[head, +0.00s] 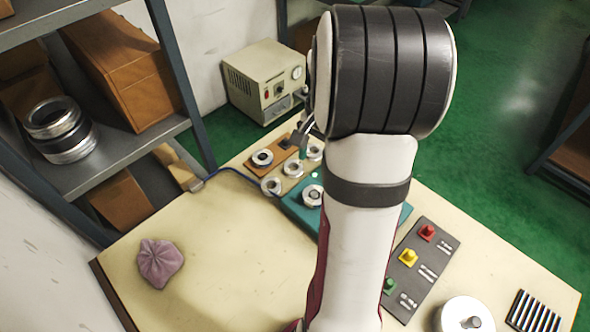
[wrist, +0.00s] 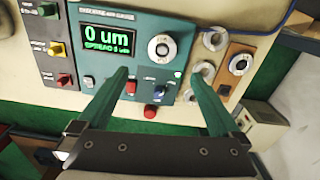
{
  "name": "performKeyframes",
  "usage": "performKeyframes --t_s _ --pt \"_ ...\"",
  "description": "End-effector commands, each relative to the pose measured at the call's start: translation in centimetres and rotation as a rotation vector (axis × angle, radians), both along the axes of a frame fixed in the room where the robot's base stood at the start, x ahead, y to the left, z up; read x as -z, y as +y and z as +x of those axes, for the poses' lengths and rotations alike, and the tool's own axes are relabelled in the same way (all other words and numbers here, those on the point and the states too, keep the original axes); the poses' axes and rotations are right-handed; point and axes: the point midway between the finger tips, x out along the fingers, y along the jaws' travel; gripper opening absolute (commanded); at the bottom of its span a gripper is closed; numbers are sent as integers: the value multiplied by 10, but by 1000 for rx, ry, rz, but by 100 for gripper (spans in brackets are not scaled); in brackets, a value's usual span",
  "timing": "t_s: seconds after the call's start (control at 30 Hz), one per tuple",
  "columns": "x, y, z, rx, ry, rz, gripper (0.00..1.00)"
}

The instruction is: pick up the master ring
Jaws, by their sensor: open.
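A metal ring (head: 262,158) sits on a small wooden board (head: 252,168); it also shows in the wrist view (wrist: 240,64). Another ring (wrist: 162,48) sits on the teal gauge (wrist: 128,22), whose display reads 0 um. Loose rings (head: 293,168) lie between the board and the gauge; no readable label tells which ring is the master ring. My gripper (wrist: 158,75) is open and empty above the gauge's front, its two green fingers apart. The right finger partly covers a loose ring. In the head view my arm hides part of the gauge.
A purple cloth (head: 160,262) lies at the left. A beige box with a dial (head: 265,82) stands behind the table. Shelves rise at the left. The table's left middle is clear.

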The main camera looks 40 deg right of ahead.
Motion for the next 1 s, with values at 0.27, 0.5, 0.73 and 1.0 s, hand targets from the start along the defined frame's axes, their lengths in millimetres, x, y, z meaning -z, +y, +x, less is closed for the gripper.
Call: performKeyframes --t_s 0.27,0.5,0.73,1.0 --pt "62 1 0 -2 2 2 100" --pt "105 3 4 -3 2 4 100" --pt "118 3 4 -3 -1 0 100" --pt "117 3 4 -3 0 0 68"
